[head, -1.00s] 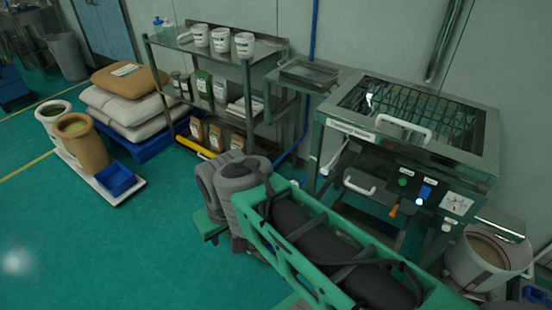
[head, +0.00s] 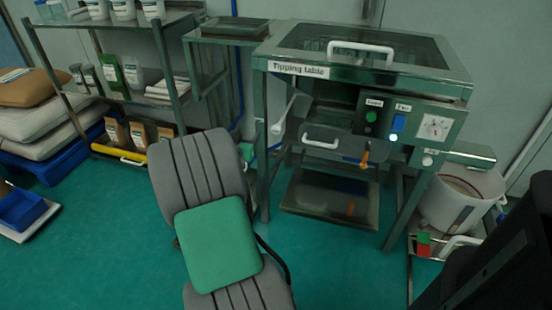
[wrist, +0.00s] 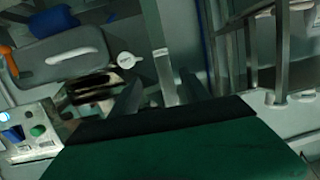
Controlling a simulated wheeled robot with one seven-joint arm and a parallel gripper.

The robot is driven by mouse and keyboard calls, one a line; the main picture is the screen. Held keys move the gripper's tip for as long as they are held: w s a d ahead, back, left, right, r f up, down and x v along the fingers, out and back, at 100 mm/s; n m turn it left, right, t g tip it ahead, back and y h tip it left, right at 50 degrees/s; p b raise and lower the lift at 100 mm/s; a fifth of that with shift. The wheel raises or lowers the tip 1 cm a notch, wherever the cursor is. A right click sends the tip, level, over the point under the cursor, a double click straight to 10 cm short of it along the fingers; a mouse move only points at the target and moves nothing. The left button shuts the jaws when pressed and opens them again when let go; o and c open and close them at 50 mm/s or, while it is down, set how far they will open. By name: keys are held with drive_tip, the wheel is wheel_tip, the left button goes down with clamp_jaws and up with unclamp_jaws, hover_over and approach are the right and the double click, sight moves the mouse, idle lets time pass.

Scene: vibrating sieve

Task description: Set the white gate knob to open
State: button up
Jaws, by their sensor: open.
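The white knob (head: 276,128) with a short white arm sits at the left front of the tipping table (head: 365,79), left of the grey drawer. In the wrist view the white knob (wrist: 126,60) shows a rounded face with small dark marking I cannot read. My gripper (wrist: 160,92) is open and empty, its dark fingers spread, with the knob beyond and left of the fingers, apart from them. A metal post stands between and behind the fingers. In the head view my grey and green arm hides the gripper.
The drawer handle (head: 320,144), orange lever (head: 365,158), green button (head: 370,116) and blue switch (head: 398,123) are right of the knob. Another small white knob (head: 428,161) is below the dial. A shelf (head: 125,97) stands left; a white bucket (head: 462,203) stands right.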

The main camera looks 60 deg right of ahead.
sight(276, 131)
drive_tip(key=s+d+f+g+h+b, duration=0.1)
drive_tip(key=s+d+f+h+b, duration=0.15)
drive_tip(key=s+d+f, duration=0.3)
drive_tip(key=shift+m, duration=0.3)
drive_tip(key=d, duration=0.5)
drive_tip(key=w+d+r, duration=0.1)
drive_tip(key=d, duration=0.1)
drive_tip(key=shift+d+b, duration=0.3)
drive_tip(key=shift+b, duration=0.05)
drive_tip(key=shift+w, duration=0.1)
clamp_jaws()
drive_tip(key=shift+a, duration=0.1)
